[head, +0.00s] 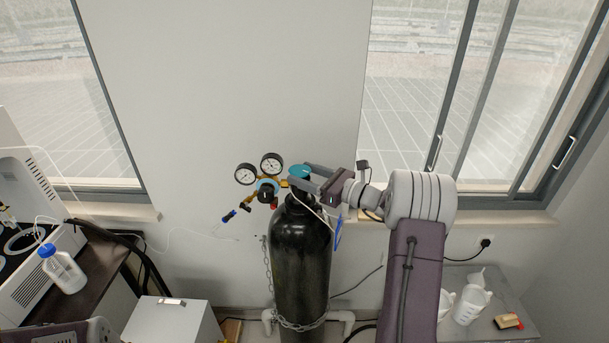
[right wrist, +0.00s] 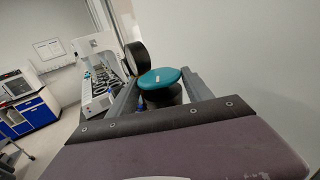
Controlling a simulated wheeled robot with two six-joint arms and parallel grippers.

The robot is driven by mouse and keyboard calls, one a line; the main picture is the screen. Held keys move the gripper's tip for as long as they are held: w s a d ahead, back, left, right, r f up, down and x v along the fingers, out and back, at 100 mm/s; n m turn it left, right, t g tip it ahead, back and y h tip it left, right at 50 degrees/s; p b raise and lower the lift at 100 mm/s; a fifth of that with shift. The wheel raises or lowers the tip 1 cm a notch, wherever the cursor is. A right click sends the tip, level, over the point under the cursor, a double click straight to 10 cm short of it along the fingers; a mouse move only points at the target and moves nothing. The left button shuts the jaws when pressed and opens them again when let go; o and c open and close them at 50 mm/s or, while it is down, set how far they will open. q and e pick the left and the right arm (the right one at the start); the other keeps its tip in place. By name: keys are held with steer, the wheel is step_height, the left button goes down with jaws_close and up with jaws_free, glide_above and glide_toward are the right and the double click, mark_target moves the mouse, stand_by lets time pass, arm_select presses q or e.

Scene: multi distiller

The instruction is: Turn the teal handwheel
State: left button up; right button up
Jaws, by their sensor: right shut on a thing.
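The teal handwheel (head: 299,171) sits on top of the black gas cylinder (head: 301,262), which stands upright below the wall between the windows. My right gripper (head: 303,177) reaches in from the right at the cylinder's top, with its fingers on either side of the handwheel. In the right wrist view the teal handwheel (right wrist: 160,77) shows as a rounded disc between the two grey fingers, and the gripper is shut on it. My left gripper is not in view; only a piece of my left arm shows at the bottom left.
A regulator with two round gauges (head: 246,174) sits just left of the handwheel. A chain (head: 301,325) goes around the cylinder. A bench with a blue-capped bottle (head: 64,270) is at left, a white box (head: 172,320) at lower left. White jugs (head: 470,305) stand at lower right.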

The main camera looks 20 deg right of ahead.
steer(key=n+g+y, duration=0.1)
steer(key=n+g+y+p, duration=0.1)
steer(key=y, duration=0.1)
steer(key=shift+w+d+r, duration=0.15)
steer(key=shift+d+r, duration=0.05)
steer(key=shift+w+d+n+g+y+p, duration=0.1)
steer(key=shift+w+n+g+y+p, duration=0.1)
steer(key=shift+n+g+y+p, duration=1.65)
steer(key=shift+n+g+b, duration=0.35)
steer(key=shift+g+b, duration=0.2)
steer(key=shift+g, duration=0.3)
steer(key=o, duration=1.2)
